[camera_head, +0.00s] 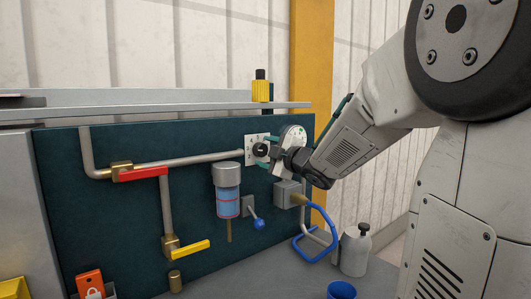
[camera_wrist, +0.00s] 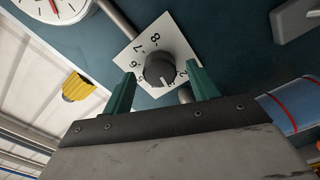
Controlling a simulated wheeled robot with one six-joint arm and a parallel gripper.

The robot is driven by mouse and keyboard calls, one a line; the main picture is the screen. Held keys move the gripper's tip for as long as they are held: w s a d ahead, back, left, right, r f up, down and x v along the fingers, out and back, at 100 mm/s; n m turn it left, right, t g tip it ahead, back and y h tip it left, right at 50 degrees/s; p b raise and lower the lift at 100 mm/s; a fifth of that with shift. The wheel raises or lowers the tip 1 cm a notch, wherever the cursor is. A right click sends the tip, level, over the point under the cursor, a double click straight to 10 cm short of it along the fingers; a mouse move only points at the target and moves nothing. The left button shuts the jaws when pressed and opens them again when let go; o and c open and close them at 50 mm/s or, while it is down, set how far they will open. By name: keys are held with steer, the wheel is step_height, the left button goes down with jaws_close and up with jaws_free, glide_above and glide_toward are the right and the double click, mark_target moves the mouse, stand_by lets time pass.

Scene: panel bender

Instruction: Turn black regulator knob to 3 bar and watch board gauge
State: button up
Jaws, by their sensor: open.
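The black regulator knob (camera_wrist: 160,68) sits on a white square dial plate (camera_wrist: 178,43) on the dark panel; the plate also shows in the head view (camera_head: 251,156). Digits 8, 7, 6, 5 and 2 show around it. A pale mark on the knob points downward in the wrist view, between 5 and 2; the digits there are hidden. My gripper (camera_wrist: 162,90) is open, with one green fingertip on each side of the knob's lower part. I cannot tell whether they touch it.
A filter bowl with blue liquid (camera_head: 228,200) hangs below left of the knob. A red-handled valve (camera_head: 143,173), a yellow-handled valve (camera_head: 192,249) and a blue-knobbed lever (camera_head: 257,221) stick out from the panel. A blue hose loop (camera_head: 311,247) and a white bottle (camera_head: 355,252) are right.

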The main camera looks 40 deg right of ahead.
steer(key=s, duration=0.6)
steer(key=shift+s, duration=0.4)
